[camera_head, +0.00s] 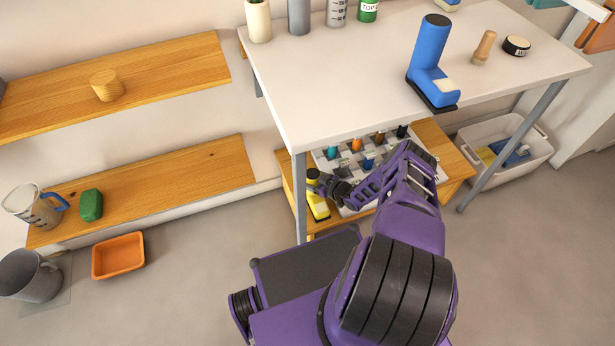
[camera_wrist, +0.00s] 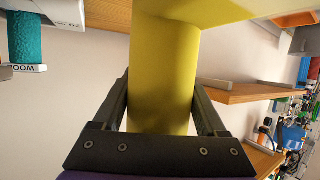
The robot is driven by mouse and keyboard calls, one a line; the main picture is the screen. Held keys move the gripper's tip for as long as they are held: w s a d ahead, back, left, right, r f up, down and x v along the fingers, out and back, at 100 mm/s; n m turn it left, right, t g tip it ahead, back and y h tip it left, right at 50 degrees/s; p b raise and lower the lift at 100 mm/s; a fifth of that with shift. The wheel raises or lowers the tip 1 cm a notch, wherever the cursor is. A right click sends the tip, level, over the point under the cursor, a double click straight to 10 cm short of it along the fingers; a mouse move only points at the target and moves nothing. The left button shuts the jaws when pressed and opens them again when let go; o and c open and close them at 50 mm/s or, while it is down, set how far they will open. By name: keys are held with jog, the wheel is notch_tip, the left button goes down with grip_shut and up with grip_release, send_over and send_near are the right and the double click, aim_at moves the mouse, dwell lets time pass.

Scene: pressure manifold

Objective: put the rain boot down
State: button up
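My gripper (camera_head: 334,188) is low under the white table, at the left end of the wooden lower shelf (camera_head: 457,168). It is shut on a yellow rain boot (camera_head: 317,203); the wrist view shows the boot's smooth yellow shaft (camera_wrist: 163,75) between the two dark fingers. The shaft widens into a broader yellow part at the top of that view. In the head view the boot is small and tilted, with a dark end at its top. I cannot tell whether it touches the shelf.
A grey rack with several coloured bottles (camera_head: 368,158) stands on the lower shelf right beside the boot. Table leg (camera_head: 299,195) is close on the left. The white tabletop (camera_head: 350,85) is overhead, holding a blue boot-shaped object (camera_head: 430,55). A white bin (camera_head: 530,155) stands right.

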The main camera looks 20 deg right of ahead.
jog(key=o, duration=0.3)
jog(key=shift+o, duration=0.2)
jog(key=shift+r, duration=0.15)
jog(key=shift+s+d+r, duration=0.15)
jog(key=shift+s+r, duration=0.1)
jog(key=p+v, duration=0.2)
jog(key=v, duration=0.9)
jog(key=shift+s, duration=0.15)
jog(key=shift+d, duration=0.1)
